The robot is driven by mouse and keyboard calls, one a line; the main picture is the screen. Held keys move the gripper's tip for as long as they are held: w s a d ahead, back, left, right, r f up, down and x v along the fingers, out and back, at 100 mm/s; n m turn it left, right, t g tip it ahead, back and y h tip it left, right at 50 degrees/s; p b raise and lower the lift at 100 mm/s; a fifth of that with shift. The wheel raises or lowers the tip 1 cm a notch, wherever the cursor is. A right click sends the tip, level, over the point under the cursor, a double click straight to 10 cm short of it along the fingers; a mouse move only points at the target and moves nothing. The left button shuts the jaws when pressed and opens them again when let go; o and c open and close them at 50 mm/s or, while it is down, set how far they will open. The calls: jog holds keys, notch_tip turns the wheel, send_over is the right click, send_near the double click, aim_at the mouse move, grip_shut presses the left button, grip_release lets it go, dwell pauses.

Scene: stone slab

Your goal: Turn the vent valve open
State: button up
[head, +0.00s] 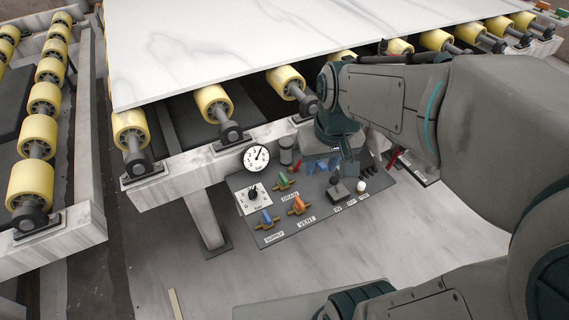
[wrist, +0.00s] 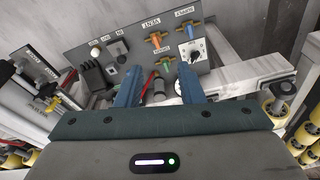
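The vent valve has an orange handle (head: 297,204) on a brass body, beside the VENT label on the grey panel (head: 325,215). In the wrist view the orange handle (wrist: 156,39) stands at the upper middle and seems to lie across its brass body. My gripper (head: 321,168) is over the far part of the panel, beyond the vent valve and to its right, not touching it. In the wrist view its two blue fingers (wrist: 160,88) are wide apart with nothing held between them.
The green drain handle (head: 283,182) and blue supply handle (head: 266,217) flank the vent valve. A dial (head: 253,193), a gauge (head: 257,158), a white knob (head: 361,185) and a red lever (wrist: 150,82) are close by. Rollers (head: 213,103) carry the white slab (head: 240,45) behind.

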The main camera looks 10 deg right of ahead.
aim_at(300, 201)
jog(key=w+f+n+g+b, duration=0.25)
jog(key=w+f+b, duration=1.05)
jog(key=f, duration=0.8)
jog(key=shift+t, duration=0.25)
jog(key=f, duration=0.4)
jog(key=w+f+b, duration=0.1)
jog(key=f, duration=0.4)
jog(key=w+f, duration=0.1)
jog(key=f, duration=0.3)
jog(key=shift+f+b, duration=0.3)
jog(key=shift+f, duration=0.05)
grip_shut()
